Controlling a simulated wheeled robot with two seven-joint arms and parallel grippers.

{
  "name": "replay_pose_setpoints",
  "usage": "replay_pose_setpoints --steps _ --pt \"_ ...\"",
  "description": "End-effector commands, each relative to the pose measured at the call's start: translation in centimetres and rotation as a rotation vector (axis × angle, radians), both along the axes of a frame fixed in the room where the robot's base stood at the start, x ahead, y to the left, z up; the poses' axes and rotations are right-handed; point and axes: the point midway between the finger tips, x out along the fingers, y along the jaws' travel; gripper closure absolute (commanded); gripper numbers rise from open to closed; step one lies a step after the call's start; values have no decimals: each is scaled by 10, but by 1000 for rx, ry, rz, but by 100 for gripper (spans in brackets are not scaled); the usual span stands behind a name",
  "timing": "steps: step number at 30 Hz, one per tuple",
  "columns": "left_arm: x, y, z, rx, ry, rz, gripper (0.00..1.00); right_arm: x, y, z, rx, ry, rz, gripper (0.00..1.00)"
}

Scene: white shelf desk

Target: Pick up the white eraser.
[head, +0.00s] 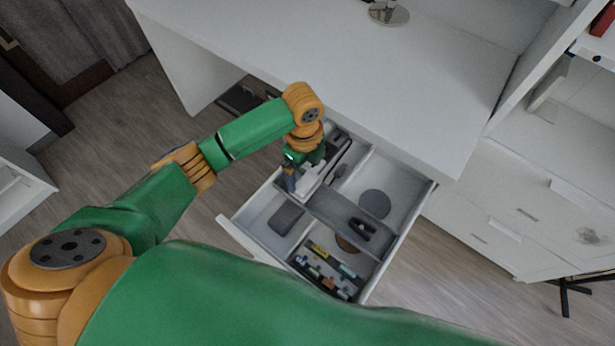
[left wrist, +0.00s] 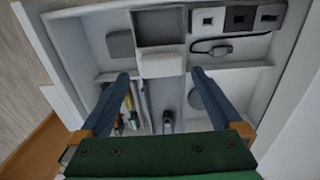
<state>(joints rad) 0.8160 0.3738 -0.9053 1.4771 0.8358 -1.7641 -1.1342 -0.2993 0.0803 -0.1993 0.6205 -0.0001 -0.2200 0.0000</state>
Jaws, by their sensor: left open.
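The white eraser (left wrist: 162,65) is a pale block with rounded edges, lying on a grey strip in the middle of the open drawer (head: 243,238). In the head view the eraser (head: 315,179) shows just beside my left gripper (head: 291,183), partly hidden by it. My left gripper points down into the drawer. In the left wrist view its two blue fingers (left wrist: 160,76) are apart, one on each side of the eraser's near edge, with nothing held between them. I cannot tell whether a finger touches it. My right gripper is out of view.
The drawer also holds a dark grey block (head: 286,218), a round grey disc (head: 375,203), a black object (head: 362,228) and several coloured items (head: 325,270). Thin walls split the compartments. The white desk top (head: 350,75) overhangs the drawer's back.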

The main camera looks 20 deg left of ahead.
Motion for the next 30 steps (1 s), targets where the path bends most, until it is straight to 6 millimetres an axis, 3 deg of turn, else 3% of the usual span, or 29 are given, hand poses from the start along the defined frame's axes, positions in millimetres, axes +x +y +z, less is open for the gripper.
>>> replay_pose_setpoints --steps 5,13,21,22,23,30 --pt "0 -2 -34 3 1 3 0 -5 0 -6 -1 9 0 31" --pt "1 -2 -38 1 -3 3 3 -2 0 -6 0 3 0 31" --pt "1 -1 -38 2 -2 4 76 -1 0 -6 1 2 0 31" --pt "1 -1 -38 1 -3 4 77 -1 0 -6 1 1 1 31" --pt "1 -1 -38 2 -2 4 86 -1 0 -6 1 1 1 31" --pt "1 -1 -33 2 -2 4 86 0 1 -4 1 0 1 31"
